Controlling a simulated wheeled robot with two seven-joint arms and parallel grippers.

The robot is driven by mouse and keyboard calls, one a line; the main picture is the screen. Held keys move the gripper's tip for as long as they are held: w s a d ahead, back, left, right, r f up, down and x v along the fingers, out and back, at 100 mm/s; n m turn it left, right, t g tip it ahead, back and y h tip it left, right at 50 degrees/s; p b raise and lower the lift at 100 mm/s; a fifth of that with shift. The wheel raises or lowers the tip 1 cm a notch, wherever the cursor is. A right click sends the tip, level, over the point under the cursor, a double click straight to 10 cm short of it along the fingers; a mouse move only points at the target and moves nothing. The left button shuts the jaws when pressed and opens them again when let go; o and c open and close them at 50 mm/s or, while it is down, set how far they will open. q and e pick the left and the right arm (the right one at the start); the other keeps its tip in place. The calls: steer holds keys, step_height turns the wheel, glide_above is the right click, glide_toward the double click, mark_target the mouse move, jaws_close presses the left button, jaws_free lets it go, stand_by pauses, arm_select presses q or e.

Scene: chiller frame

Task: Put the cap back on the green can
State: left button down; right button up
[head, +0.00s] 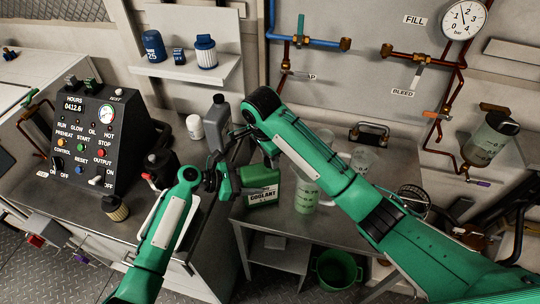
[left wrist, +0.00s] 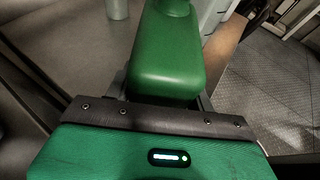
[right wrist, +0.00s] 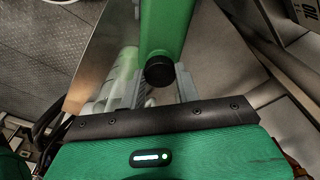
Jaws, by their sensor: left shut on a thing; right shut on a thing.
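The green can (head: 262,191), with a coolant label, stands upright at the front left of the grey bench, its left side partly behind my grippers. My left gripper (head: 212,181) is beside its left side. In the left wrist view a green block-like body (left wrist: 166,65), which looks like the can, fills the space between the fingers. My right gripper (head: 226,166) is just above the left one, near the can's top left. In the right wrist view a round black cap (right wrist: 159,72) sits between its fingers, in front of a green surface. Whether it touches the can's neck is hidden.
A grey jug (head: 217,122) and a white canister (head: 195,127) stand behind the grippers. The control box (head: 92,135) is to the left, with a small filter (head: 115,208) before it. A translucent jug (head: 306,196) stands right of the can. A green bucket (head: 336,270) is below.

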steer(key=m, duration=0.4)
steer(key=shift+w+g, duration=0.1)
steer(key=shift+g, duration=0.2)
steer(key=m, duration=0.6)
steer(key=shift+g, duration=0.3)
steer(key=o, duration=0.9)
steer(key=shift+o, duration=0.2)
steer(key=shift+r, duration=2.25)
steer(key=shift+c, duration=0.4)
